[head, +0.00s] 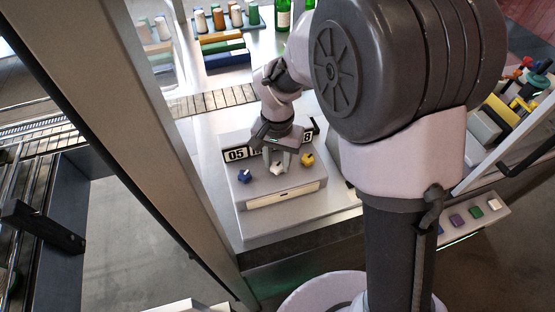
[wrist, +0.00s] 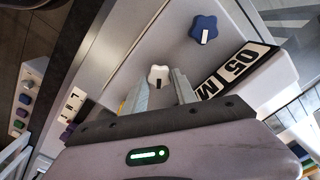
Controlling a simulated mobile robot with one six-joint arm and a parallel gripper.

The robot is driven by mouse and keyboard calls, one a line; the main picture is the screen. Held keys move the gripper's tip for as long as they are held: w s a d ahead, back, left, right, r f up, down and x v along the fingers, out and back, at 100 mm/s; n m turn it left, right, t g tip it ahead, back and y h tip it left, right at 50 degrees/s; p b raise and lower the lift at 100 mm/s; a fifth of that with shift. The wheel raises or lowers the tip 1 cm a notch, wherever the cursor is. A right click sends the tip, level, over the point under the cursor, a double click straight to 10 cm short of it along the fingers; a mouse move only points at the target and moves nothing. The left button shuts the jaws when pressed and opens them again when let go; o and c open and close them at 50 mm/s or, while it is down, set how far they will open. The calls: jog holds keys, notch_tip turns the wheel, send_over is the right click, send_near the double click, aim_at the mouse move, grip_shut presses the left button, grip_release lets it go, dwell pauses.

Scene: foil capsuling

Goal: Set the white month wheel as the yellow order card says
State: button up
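The white month wheel (head: 277,169) is the middle one of three lobed knobs on top of a grey box (head: 240,190). In the wrist view the white wheel (wrist: 158,72) shows a dark pointer mark, just beyond and between the fingertips. My gripper (head: 276,155) is open above it, with its fingers (wrist: 160,84) apart on either side; I cannot tell whether they touch it. I cannot make out a yellow order card.
A blue knob (head: 244,176) is left of the white wheel and a yellow knob (head: 307,159) right of it. A pale strip (head: 284,195) runs along the box front. Bottles (head: 283,18) and coloured cylinders (head: 236,16) stand behind. A button panel (head: 475,214) is at right.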

aim_at(277, 165)
grip_shut()
jog(key=n+p, duration=0.1)
jog(key=n, duration=0.1)
jog(key=shift+r+n, duration=0.15)
jog(key=shift+n, duration=0.15)
jog(key=n, duration=0.2)
jog(key=shift+a+n+p, duration=0.1)
jog(key=shift+n+p, duration=0.25)
jog(key=shift+n, duration=0.05)
jog(key=o, duration=0.5)
grip_release()
jog(key=shift+o, duration=0.2)
notch_tip(277, 165, up, 17)
jog(key=p, duration=0.4)
